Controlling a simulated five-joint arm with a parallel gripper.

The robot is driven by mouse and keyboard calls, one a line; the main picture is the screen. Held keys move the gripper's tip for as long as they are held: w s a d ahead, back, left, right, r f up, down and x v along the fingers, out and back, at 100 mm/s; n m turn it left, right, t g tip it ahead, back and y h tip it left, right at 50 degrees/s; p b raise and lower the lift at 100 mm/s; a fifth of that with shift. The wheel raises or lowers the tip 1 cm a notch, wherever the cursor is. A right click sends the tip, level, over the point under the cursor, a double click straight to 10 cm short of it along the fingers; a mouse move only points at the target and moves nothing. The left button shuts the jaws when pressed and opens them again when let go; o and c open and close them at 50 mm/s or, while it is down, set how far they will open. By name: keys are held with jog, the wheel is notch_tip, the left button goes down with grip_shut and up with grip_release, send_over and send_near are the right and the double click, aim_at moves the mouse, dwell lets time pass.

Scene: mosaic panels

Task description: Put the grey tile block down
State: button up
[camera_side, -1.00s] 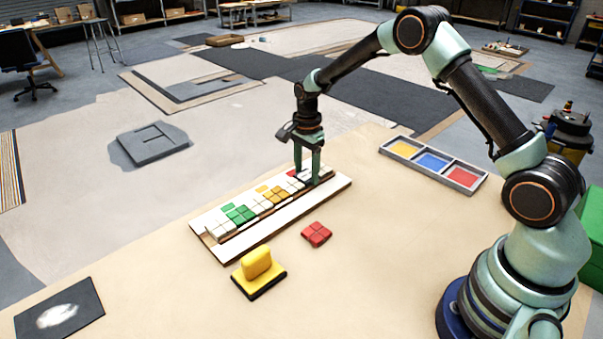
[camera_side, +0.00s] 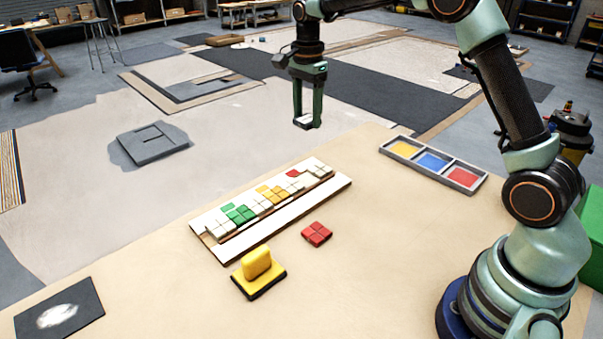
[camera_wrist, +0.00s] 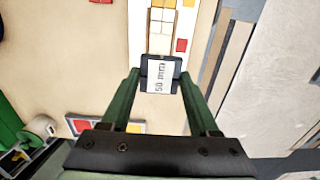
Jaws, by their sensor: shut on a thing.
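My gripper (camera_side: 307,122) is shut on a small pale block, taken as the grey tile block (camera_side: 304,120), and holds it in the air beyond the far end of the tile panel. In the wrist view my gripper (camera_wrist: 160,76) has the block (camera_wrist: 160,78) between its dark fingertips; its light face reads "50 mm". The fingertips hide its sides. The long white panel (camera_side: 282,217) lies on the table, with white, green, yellow and red tiles (camera_side: 240,214) along its back row. The block is clear of the panel.
A red tile block (camera_side: 316,234) and a yellow handled tool (camera_side: 257,270) lie in front of the panel. A tray (camera_side: 477,186) with yellow, blue and red compartments sits to the right. A dark mat (camera_side: 86,319) lies front left. Bare tabletop (camera_side: 400,260) lies between.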

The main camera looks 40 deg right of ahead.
notch_tip(320, 180, up, 3)
jog(key=shift+f, duration=0.1)
jog(key=shift+r, duration=0.35)
jog(key=shift+s+d+r, duration=0.2)
jog(key=shift+s+d, duration=0.05)
jog(key=s+d, duration=0.4)
jog(key=s, duration=0.2)
send_over(363, 201)
notch_tip(363, 201, down, 3)
notch_tip(363, 201, down, 19)
jog(key=shift+s+f, duration=0.1)
jog(key=shift+f, duration=0.1)
jog(key=shift+f, duration=0.15)
jog(key=o, duration=1.4)
jog(key=shift+o, duration=0.2)
